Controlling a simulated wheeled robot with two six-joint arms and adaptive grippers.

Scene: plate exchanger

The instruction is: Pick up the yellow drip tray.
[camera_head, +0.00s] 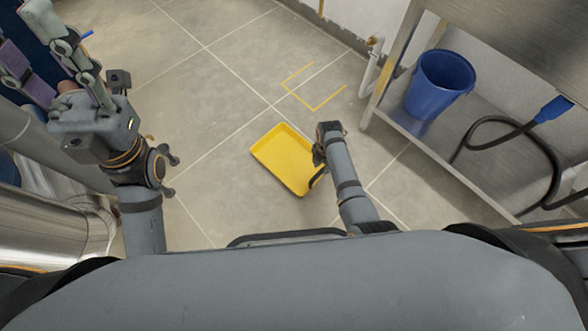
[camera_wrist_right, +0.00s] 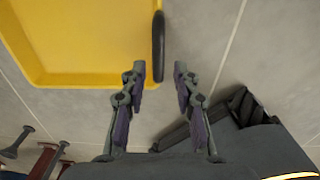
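The yellow drip tray (camera_head: 281,157) lies on the tiled floor in the head view, with a dark handle (camera_head: 317,178) on its right side. My right gripper (camera_head: 319,157) is over the tray's right edge; its fingers are mostly hidden there. In the right wrist view the tray (camera_wrist_right: 85,40) fills the upper left. Its black handle (camera_wrist_right: 158,45) lies in line with the gap between the fingertips of my right gripper (camera_wrist_right: 160,71), which is open. Contact cannot be told. My left gripper (camera_head: 22,35) is raised at the upper left, fingers apart and empty.
A steel shelf unit (camera_head: 425,128) stands at the right with a blue bucket (camera_head: 440,84) and a black hose (camera_head: 480,122) on its lower shelf. Yellow corner marks (camera_head: 316,108) are on the floor beyond the tray. Large metal pipework (camera_head: 45,225) is at the left. Floor left of the tray is clear.

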